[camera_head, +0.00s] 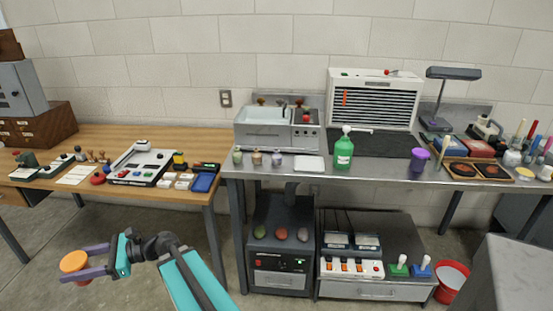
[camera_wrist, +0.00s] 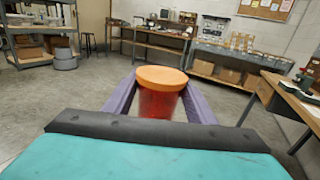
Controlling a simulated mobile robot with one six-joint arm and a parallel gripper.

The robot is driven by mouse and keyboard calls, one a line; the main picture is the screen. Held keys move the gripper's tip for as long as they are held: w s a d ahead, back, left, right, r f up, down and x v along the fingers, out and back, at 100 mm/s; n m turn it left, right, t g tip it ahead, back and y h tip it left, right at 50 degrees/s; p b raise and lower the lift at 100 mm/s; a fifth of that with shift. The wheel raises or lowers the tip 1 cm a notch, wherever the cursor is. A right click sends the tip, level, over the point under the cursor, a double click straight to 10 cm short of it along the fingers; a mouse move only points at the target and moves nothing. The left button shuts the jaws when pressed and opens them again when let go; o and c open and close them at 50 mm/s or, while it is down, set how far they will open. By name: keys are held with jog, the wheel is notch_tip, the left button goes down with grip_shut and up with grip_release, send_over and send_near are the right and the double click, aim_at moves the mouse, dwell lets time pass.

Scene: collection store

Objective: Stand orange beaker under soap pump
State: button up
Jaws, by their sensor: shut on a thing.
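My gripper (camera_head: 88,262) is at the lower left of the head view, over the floor in front of the wooden bench. Its purple fingers are shut on the orange beaker (camera_head: 74,262). In the wrist view the beaker (camera_wrist: 161,88) sits between the fingers, with a flat orange face up and a darker red body below. The soap pump (camera_head: 344,148) is a green bottle with a white pump head. It stands upright on the steel counter (camera_head: 310,177), far to the right of my gripper. I see no vessel under its spout.
A purple cup (camera_head: 419,160) stands right of the pump, and a white tray (camera_head: 308,163) lies to its left. Small jars and a sink (camera_head: 263,139) are further left. A wooden bench (camera_head: 135,195) with many items stands left. A grey block (camera_head: 510,270) is at lower right.

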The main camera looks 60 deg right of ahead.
jog(key=s+d+r+m+t+h+p, duration=0.2)
jog(key=s+d+r+m+h+p, duration=0.25)
jog(key=d, duration=1.05)
jog(key=s+d+r+m+t+h+p, duration=0.15)
jog(key=s+d+m+h, duration=0.4)
jog(key=d, duration=1.05)
jog(key=s+d+r+m+t+h+p, duration=0.25)
jog(key=s+d+h, duration=0.35)
jog(key=d, duration=0.9)
jog(key=s+d+r+m+g+h+p, duration=0.1)
jog(key=s+d+m+g+h+p, duration=0.15)
jog(key=s+d+h, duration=0.45)
jog(key=s+d+r+m+g+h+p, duration=0.2)
jog(key=s+d+m+p, duration=0.1)
jog(key=s+d, duration=0.8)
jog(key=s+d+m+g+h+p, duration=0.2)
jog(key=s+g, duration=0.1)
jog(key=s, duration=1)
jog(key=s+d+r+m+g+h+p, duration=0.1)
jog(key=s+d+m+g+h+p, duration=0.1)
jog(key=s, duration=1.1)
jog(key=shift+s+d+r+m+g+h, duration=0.15)
jog(key=shift+m+g+h, duration=0.45)
jog(key=shift+m+g, duration=0.15)
